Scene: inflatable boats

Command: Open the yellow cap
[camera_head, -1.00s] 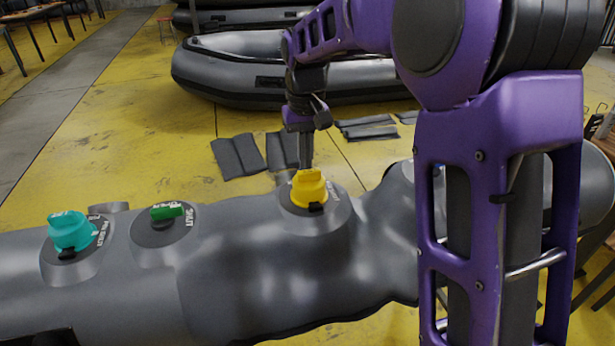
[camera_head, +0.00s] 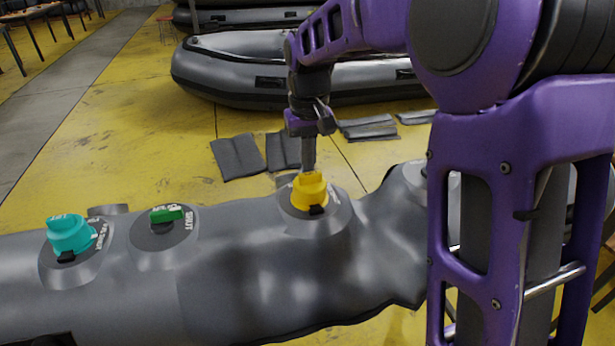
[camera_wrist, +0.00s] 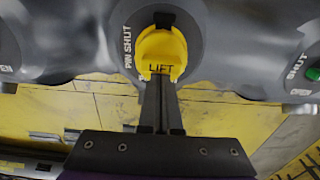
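The yellow cap (camera_head: 309,191) sits closed on a round grey valve base on top of the grey inflatable tube (camera_head: 265,275). In the wrist view the yellow cap (camera_wrist: 160,48) shows the word LIFT on its near edge and a black piece at its far side. My gripper (camera_head: 308,168) points down behind the cap. In the wrist view the two dark fingers of my gripper (camera_wrist: 159,80) lie side by side with almost no gap, their tips at the LIFT edge. I cannot tell whether they touch it. Nothing shows between them.
A teal cap (camera_head: 70,233) and a green valve knob (camera_head: 166,214) are on the same tube to the left. A grey inflatable boat (camera_head: 230,75) lies behind. Flat grey pads (camera_head: 238,157) lie on the yellow floor between.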

